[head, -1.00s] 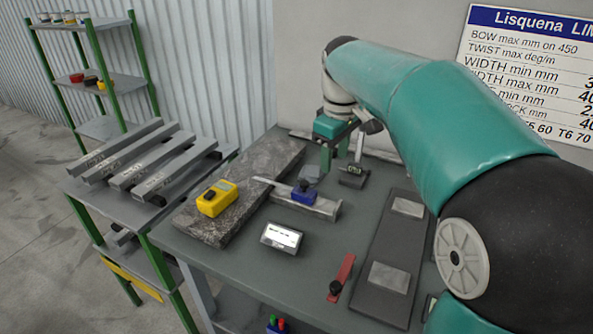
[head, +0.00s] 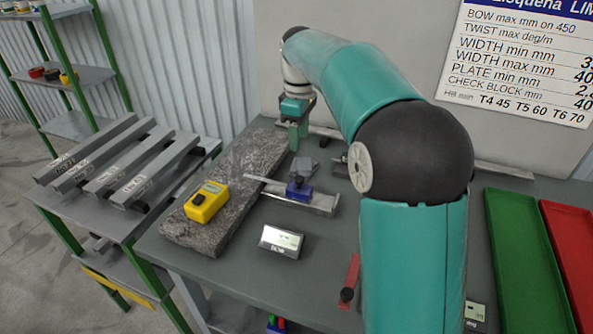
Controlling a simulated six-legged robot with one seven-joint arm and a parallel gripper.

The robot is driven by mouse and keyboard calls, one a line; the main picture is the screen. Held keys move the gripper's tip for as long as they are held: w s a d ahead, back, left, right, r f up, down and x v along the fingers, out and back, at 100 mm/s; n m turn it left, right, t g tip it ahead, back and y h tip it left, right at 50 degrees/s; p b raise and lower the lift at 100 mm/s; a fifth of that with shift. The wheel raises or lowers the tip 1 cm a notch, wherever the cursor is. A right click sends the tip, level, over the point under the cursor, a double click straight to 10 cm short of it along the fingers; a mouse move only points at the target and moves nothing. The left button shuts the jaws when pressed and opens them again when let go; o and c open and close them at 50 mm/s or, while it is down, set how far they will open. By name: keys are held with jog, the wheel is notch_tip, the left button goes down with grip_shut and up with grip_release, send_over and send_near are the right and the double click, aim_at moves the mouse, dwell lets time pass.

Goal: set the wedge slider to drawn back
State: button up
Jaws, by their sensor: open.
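A blue block with a dark knob (head: 299,188) sits on a long pale metal bar (head: 322,203) near the middle of the table; it looks like the wedge slider. A thin pointed strip sticks out from the bar's left end. I cannot read its setting. My gripper (head: 297,136) points down above the back of the table, behind the blue block and apart from it. Its jaws are open with nothing seen between them. A small grey piece (head: 304,166) lies between the gripper and the block.
A yellow instrument (head: 206,202) rests on a grey stone slab (head: 243,165) at left. A red strip with black knob (head: 350,279) lies near my arm. Green (head: 519,245) and red trays (head: 575,250) are at right.

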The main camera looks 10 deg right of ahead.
aim_at(300, 178)
notch_tip(300, 178, down, 12)
jog(key=shift+f, duration=0.2)
jog(key=shift+s, duration=0.1)
grip_shut()
